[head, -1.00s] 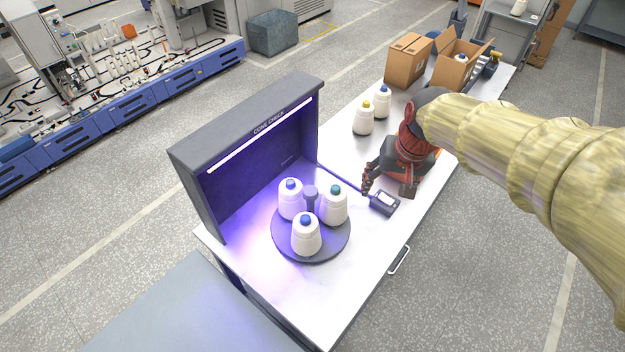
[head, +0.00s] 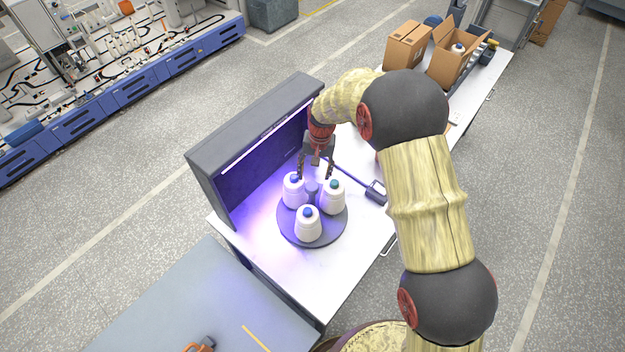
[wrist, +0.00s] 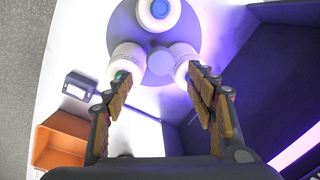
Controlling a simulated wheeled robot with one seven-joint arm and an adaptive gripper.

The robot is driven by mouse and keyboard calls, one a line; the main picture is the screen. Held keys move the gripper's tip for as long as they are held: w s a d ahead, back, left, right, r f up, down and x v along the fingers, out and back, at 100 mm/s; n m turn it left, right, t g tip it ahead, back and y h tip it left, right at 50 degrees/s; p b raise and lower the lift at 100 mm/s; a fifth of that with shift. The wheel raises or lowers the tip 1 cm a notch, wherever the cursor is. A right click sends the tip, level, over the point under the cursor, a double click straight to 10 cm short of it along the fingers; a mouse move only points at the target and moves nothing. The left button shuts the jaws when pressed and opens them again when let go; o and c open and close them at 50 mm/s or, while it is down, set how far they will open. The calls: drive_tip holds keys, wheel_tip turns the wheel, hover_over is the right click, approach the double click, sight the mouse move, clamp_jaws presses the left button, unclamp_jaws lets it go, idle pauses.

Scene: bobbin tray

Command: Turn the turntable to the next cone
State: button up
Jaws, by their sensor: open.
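The dark round turntable (head: 312,241) sits under the cone-check hood and bears three white cones around a grey centre post (head: 312,188). A blue-capped cone (head: 308,228) is at the front, another blue-capped cone (head: 293,194) at back left, and a teal-capped cone (head: 333,200) at right. My gripper (head: 316,173) is open, pointing down over the turntable's rear side. In the wrist view its fingers (wrist: 157,76) spread across the post (wrist: 160,61), with the teal-capped cone (wrist: 127,60) by one fingertip and a cone (wrist: 185,58) by the other. I cannot tell whether they touch.
The dark hood (head: 255,125) stands close behind and left of the gripper. A small grey device (head: 376,191) lies right of the turntable. An orange bin (wrist: 58,143) shows in the wrist view. Cardboard boxes (head: 408,47) stand at the far end. The front tabletop is clear.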

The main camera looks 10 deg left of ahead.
sight(312, 186)
drive_tip(key=shift+a+f+p, duration=0.15)
drive_tip(key=shift+f+p, duration=0.3)
drive_tip(key=shift+f, duration=1.5)
drive_tip(key=shift+a+f+p, duration=0.15)
drive_tip(key=shift+f+p, duration=0.3)
drive_tip(key=shift+f, duration=1.5)
drive_tip(key=c, duration=0.3)
drive_tip(key=c, duration=1.2)
clamp_jaws()
